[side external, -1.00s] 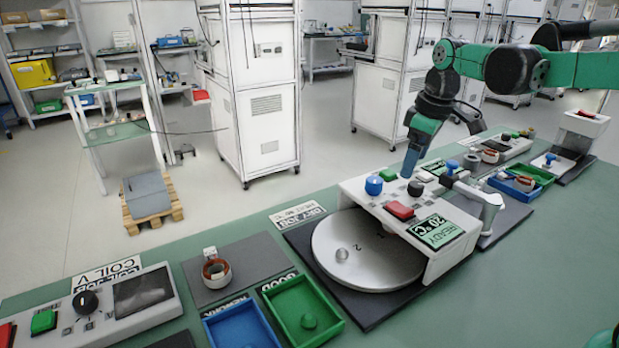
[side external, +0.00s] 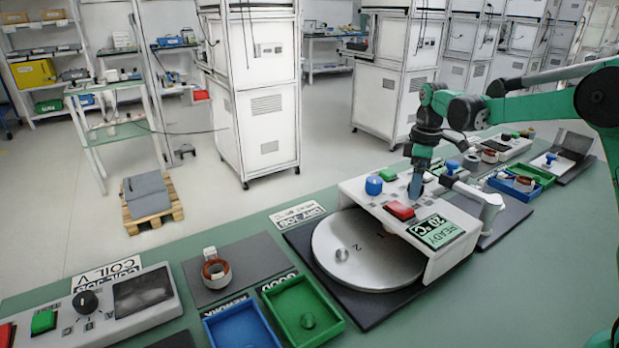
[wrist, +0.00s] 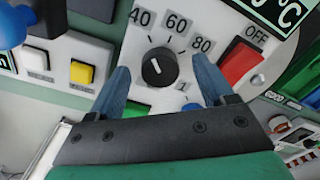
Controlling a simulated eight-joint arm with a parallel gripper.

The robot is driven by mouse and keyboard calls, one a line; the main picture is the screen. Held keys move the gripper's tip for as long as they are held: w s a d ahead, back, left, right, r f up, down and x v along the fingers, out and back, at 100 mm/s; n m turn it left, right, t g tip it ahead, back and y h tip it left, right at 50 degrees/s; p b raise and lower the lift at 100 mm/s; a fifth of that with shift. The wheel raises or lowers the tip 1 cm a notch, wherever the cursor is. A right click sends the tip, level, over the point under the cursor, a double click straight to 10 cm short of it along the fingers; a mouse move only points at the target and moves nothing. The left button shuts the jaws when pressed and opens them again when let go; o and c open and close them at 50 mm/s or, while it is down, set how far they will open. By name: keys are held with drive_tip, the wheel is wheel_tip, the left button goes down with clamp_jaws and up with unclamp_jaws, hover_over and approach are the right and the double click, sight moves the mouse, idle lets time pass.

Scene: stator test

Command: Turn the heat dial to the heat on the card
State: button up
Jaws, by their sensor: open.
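The black heat dial (wrist: 160,67) sits on the white panel of the dryer (wrist: 196,20), with printed marks 40, 60 and 80 around it. Its small white line seems to point up and left, towards the 40 side. My gripper (wrist: 161,75) is open, with one blue finger on each side of the dial, apparently apart from it. In the side view my gripper (side external: 414,192) points down at the panel and hides the dial. The dry job card (side external: 298,213) lies behind the turntable; its heat is too small to read. The display (side external: 436,231) reads READY 20 °C.
A red button (wrist: 241,64) marked OFF is close right of the dial. A blue knob (side external: 374,185) stands left on the panel. A turntable (side external: 350,262) lies in front. Green (side external: 336,318) and blue (side external: 222,314) trays and a wound stator (side external: 216,270) are further left.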

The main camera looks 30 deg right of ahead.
clamp_jaws()
drive_tip(key=shift+m, duration=0.3)
drive_tip(key=m, duration=0.3)
drive_tip(key=shift+m, duration=0.3)
drive_tip(key=m, duration=0.9)
drive_tip(key=shift+m+t, duration=0.3)
drive_tip(key=shift+m, duration=2)
